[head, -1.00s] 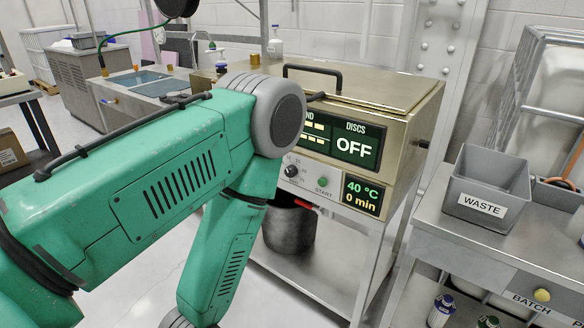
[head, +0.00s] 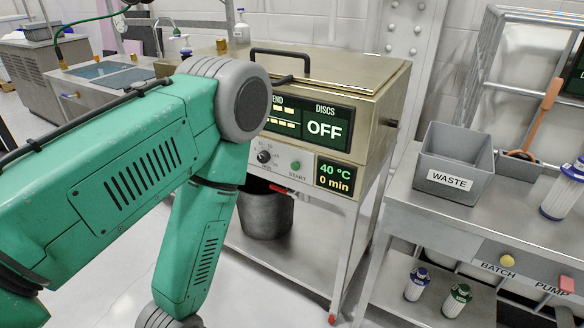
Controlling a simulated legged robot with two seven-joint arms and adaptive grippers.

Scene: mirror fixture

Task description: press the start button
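The start button (head: 295,165) is a small round green button on the front panel of a beige metal machine (head: 388,115). The word START is printed below it, and a black dial (head: 264,157) is to its left. The large display (head: 322,131) reads OFF under DISCS; the small display (head: 334,177) reads 40 °C and 0 min. My green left arm covers the left part of the panel, but the button is uncovered. Its forearm runs down out of the bottom of the picture, so the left gripper is not visible. My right arm and gripper are not in view.
A grey WASTE bin (head: 446,180) stands on a metal bench (head: 400,206) at the right, with a yellow button (head: 507,261) on its front. A dark pot (head: 264,215) is on the shelf under the machine. Bottles (head: 416,284) stand on the bench's lower shelf.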

